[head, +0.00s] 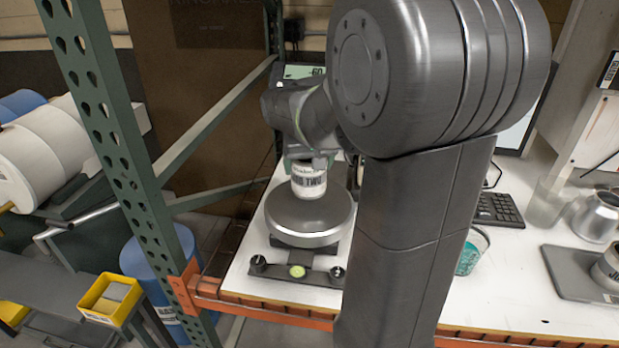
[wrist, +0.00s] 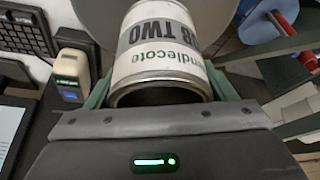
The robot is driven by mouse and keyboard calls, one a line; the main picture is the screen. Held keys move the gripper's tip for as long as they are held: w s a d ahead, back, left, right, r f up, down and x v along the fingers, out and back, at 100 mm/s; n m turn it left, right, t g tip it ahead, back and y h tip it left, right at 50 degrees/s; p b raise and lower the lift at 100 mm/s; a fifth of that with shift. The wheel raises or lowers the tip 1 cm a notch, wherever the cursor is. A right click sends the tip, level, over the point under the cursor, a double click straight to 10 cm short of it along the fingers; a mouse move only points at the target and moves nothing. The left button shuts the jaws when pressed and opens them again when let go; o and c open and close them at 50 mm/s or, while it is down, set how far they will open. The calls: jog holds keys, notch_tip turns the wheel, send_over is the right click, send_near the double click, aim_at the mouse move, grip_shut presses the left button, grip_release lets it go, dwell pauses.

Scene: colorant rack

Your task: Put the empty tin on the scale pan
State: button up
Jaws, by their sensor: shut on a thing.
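The empty tin (head: 308,183) is white with a dark "TWO" label and stands roughly upright at the middle of the round grey scale pan (head: 290,222). I cannot tell whether its base touches the pan. My gripper (head: 309,160) is above the pan and shut on the tin. In the wrist view the tin (wrist: 160,40) sits between the green fingers, its open rim towards my palm and its inside dark. Part of the grey pan (wrist: 98,14) shows behind it. The scale's display (head: 305,71) is partly hidden by my arm; "-60" can be read.
A green rack post (head: 120,120) and an orange beam (head: 270,312) border the bench on the left and front. My arm hides the middle.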

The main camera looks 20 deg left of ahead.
jog(key=shift+f, duration=1.95)
jog(key=shift+f, duration=0.15)
jog(key=o, duration=1)
jog(key=shift+d+r, duration=0.1)
jog(key=shift+r, duration=0.35)
jog(key=v, duration=1.1)
jog(key=shift+s+r, duration=0.15)
jog(key=shift+r, duration=0.05)
